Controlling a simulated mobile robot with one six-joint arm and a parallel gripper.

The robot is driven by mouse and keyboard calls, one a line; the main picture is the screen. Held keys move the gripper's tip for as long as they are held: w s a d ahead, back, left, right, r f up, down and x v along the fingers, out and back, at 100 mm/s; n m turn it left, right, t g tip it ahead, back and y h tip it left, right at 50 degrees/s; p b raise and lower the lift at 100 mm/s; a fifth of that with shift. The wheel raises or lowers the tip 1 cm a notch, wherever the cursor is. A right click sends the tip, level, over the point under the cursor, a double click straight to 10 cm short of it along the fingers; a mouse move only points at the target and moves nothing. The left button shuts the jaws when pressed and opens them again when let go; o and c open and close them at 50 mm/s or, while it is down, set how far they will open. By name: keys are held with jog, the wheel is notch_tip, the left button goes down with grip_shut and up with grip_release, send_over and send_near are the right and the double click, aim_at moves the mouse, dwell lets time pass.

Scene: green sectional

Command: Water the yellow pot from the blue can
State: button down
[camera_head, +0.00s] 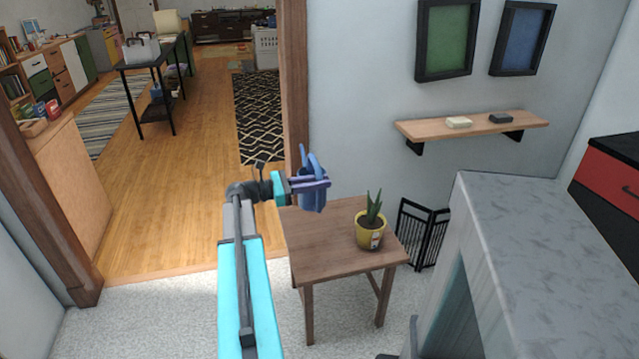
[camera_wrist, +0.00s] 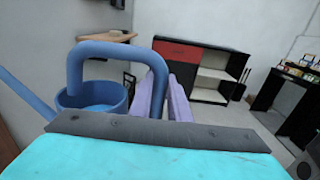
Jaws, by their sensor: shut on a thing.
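The blue can (camera_head: 314,195) is held in the air above the far left part of the small wooden table (camera_head: 318,238). My gripper (camera_head: 308,184) is shut on the blue can. In the wrist view the can's body (camera_wrist: 95,97) and its arched handle show, with the purple gripper fingers (camera_wrist: 165,98) at the handle's right end. A spout runs off to the left there. The yellow pot (camera_head: 370,238) holds a green plant and stands upright on the table, right of and apart from the can. The pot cannot be made out in the wrist view.
A grey-topped counter (camera_head: 545,245) stands right of the table. A black metal rack (camera_head: 422,233) is behind the table's right side. A wall shelf (camera_head: 470,128) holds two small blocks. A wooden door frame (camera_head: 293,90) rises behind my gripper. The table's front left is clear.

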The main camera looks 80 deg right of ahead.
jog(key=shift+w, duration=0.1)
jog(key=w+a+f+n+t+h, duration=0.1)
jog(key=w+a+n+t+h, duration=0.3)
jog(key=w, duration=0.7)
jog(key=w+a+f+n+t+h, duration=0.1)
jog(key=w+a+h, duration=0.1)
jog(key=w+a, duration=0.65)
jog(key=w+a+n+t+h, duration=0.2)
jog(key=w+a+t, duration=0.1)
jog(key=w, duration=1.1)
jog(key=w+a+f+n+t+h, duration=0.25)
jog(key=w+a+n+t, duration=0.45)
jog(key=w+a, duration=1.05)
jog(key=w+a+n+t+y, duration=0.1)
jog(key=a+t, duration=0.3)
jog(key=a, duration=0.8)
jog(key=w+a+f+n+t+y, duration=0.1)
jog(key=w+a+n+t, duration=0.2)
jog(key=a, duration=1)
jog(key=w+a+n+t+y, duration=0.2)
jog(key=a+t, duration=0.3)
jog(key=a, duration=0.7)
jog(key=shift+a+f+n, duration=0.2)
jog(key=shift+a+n, duration=0.1)
jog(key=shift+s, duration=0.1)
